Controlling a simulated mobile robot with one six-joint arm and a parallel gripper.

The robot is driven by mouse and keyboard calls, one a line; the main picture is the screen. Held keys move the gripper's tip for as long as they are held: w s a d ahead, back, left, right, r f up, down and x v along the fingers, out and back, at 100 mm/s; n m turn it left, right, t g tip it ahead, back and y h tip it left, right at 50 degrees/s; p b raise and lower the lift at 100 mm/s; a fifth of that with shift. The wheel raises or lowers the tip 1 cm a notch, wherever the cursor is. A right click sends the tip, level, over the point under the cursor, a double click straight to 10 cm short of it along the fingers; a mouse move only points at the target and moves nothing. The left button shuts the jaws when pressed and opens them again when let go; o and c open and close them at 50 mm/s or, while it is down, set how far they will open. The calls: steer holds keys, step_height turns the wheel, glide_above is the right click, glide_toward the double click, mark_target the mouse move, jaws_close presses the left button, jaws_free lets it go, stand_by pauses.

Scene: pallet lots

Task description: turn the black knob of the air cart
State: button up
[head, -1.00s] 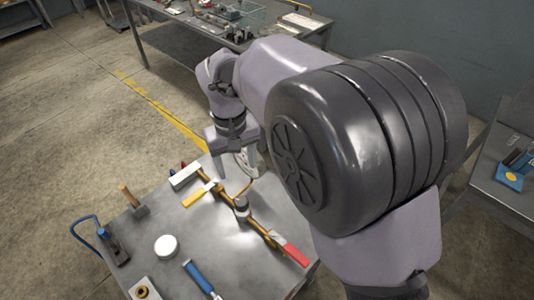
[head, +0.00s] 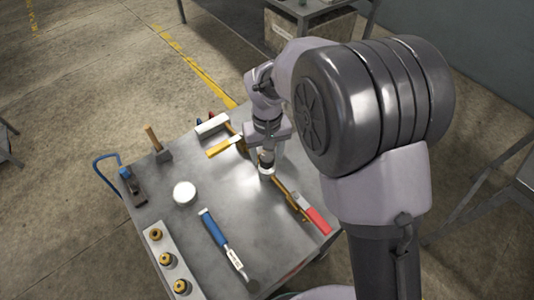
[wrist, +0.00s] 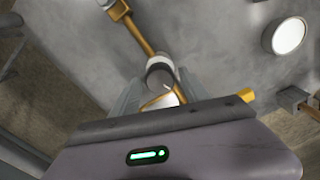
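The air cart (head: 205,255) is a grey metal-topped cart. A brass pipe (head: 286,192) runs across it, with a yellow lever (head: 222,147) at one end and a red lever (head: 313,217) at the other. Mid-pipe stands a short round knob (wrist: 160,75), dark with a pale collar; in the head view its base (head: 266,169) shows beneath my gripper (head: 268,152). My gripper points down over it. In the wrist view my gripper's fingers (wrist: 160,84) stand apart, one on each side of the knob. Whether they touch it is unclear.
A blue-handled tool (head: 220,238), a white round lid (head: 184,193), a hammer (head: 157,144) and a plate with brass fittings (head: 174,262) lie on the cart. A grey block (head: 212,126) is near the far edge. Another bench (head: 310,8) stands behind.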

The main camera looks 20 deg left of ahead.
mark_target(267, 157)
jaws_close()
steer(key=shift+m, duration=0.7)
steer(key=shift+o, duration=1.4)
jaws_free()
step_height(267, 157, up, 17)
steer(key=p, duration=0.6)
steer(key=shift+r+p, duration=0.2)
steer(key=shift+p, duration=0.2)
